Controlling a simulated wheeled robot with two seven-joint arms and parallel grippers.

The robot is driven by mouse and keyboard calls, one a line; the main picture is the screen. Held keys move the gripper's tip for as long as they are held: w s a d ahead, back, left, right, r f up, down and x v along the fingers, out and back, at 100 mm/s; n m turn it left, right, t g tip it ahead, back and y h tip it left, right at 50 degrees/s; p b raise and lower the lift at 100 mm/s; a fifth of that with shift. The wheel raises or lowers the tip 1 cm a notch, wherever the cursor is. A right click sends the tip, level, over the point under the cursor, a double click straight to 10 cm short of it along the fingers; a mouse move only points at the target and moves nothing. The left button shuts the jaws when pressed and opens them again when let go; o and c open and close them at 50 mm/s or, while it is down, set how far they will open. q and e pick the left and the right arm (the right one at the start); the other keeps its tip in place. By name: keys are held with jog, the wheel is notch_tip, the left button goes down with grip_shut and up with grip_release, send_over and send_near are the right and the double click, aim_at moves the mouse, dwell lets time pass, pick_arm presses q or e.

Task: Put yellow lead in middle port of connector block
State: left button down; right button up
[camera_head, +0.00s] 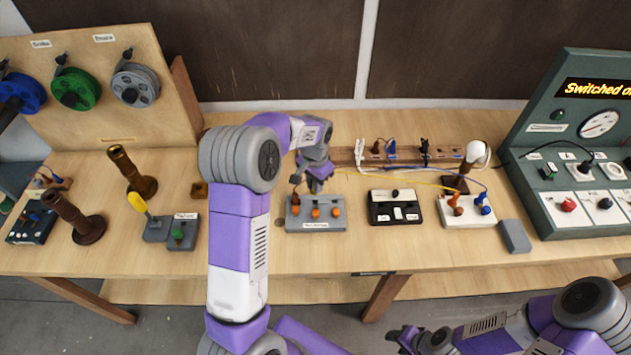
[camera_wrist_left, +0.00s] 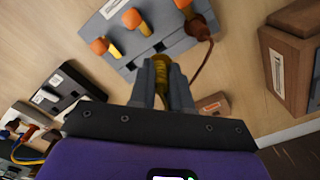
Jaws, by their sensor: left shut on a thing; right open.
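The grey connector block (camera_head: 300,226) stands on the bench with orange-topped levers; it also shows at the top of the wrist view (camera_wrist_left: 103,27). A brown lead (camera_wrist_left: 203,62) runs to its port side at the right of the wrist view, and dark port openings show beside it. My left gripper (camera_head: 316,186) is over the block's back edge, shut on the yellow lead (camera_wrist_left: 163,70). Its fingers (camera_wrist_left: 163,85) point at the port side; the lead's tip is hidden, so I cannot tell whether it is in a port. The yellow wire (camera_head: 400,180) trails right. My right gripper (camera_head: 402,338) is open and empty, low in front of the bench.
A black switch box (camera_head: 394,220) and a white terminal block (camera_head: 468,222) stand right of the connector block. Behind is a wooden rack (camera_head: 440,152) with plugs. A green test panel (camera_head: 560,150) is far right. A yellow-handled switch box (camera_head: 157,230) stands left.

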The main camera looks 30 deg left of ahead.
pick_arm(q)
jog(key=shift+f+b, duration=1)
jog(key=shift+f, duration=0.55)
jog(key=shift+f+b, duration=0.45)
jog(key=shift+f, duration=0.3)
jog(key=shift+f+b, duration=0.3)
jog(key=shift+f, duration=0.25)
jog(key=c, duration=1)
grip_release()
